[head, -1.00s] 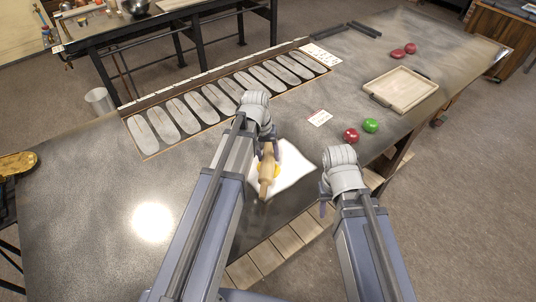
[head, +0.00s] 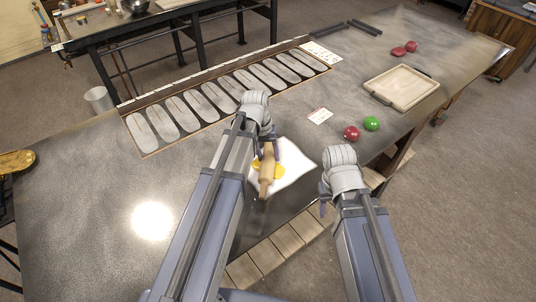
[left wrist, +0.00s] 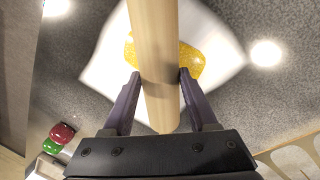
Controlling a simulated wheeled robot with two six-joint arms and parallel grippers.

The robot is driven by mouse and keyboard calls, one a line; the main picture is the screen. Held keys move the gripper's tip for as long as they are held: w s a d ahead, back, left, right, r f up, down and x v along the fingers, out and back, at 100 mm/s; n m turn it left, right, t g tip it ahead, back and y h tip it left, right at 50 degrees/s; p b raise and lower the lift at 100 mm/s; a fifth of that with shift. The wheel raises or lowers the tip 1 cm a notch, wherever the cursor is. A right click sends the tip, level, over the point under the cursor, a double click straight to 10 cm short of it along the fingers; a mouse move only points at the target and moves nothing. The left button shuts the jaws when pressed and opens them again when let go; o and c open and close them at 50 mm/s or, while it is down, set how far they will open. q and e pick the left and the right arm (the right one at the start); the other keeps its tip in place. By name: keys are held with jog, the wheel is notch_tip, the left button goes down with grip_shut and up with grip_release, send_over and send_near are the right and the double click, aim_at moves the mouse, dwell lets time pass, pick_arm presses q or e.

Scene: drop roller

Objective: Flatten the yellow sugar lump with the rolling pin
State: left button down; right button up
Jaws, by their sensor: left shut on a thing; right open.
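The wooden rolling pin (head: 266,172) is held in my left gripper (head: 268,150), whose fingers close on its sides. In the left wrist view, the pin (left wrist: 155,60) runs between the fingers of the left gripper (left wrist: 158,85). The yellow sugar lump (head: 279,171) lies on a white sheet (head: 297,166), partly hidden beneath the pin. In the left wrist view, the lump (left wrist: 189,62) shows on both sides of the pin, mostly on the right. I cannot tell whether pin and lump touch. My right gripper (head: 323,200) is open and empty, right of the sheet.
A red ball (head: 351,133) and a green ball (head: 372,123) sit on the grey table (head: 100,200) near a wooden tray (head: 401,88). Two more red pieces (head: 404,49) lie farther back. The left table area is clear.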

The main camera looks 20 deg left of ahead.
pick_arm(q)
jog(key=shift+f, duration=0.15)
dwell(0.4)
jog(key=shift+f+b, duration=0.3)
jog(key=shift+b, duration=0.15)
jog(key=shift+s+f, duration=0.1)
dwell(1.7)
dwell(3.9)
notch_tip(320, 180, up, 7)
jog(key=p, duration=0.7)
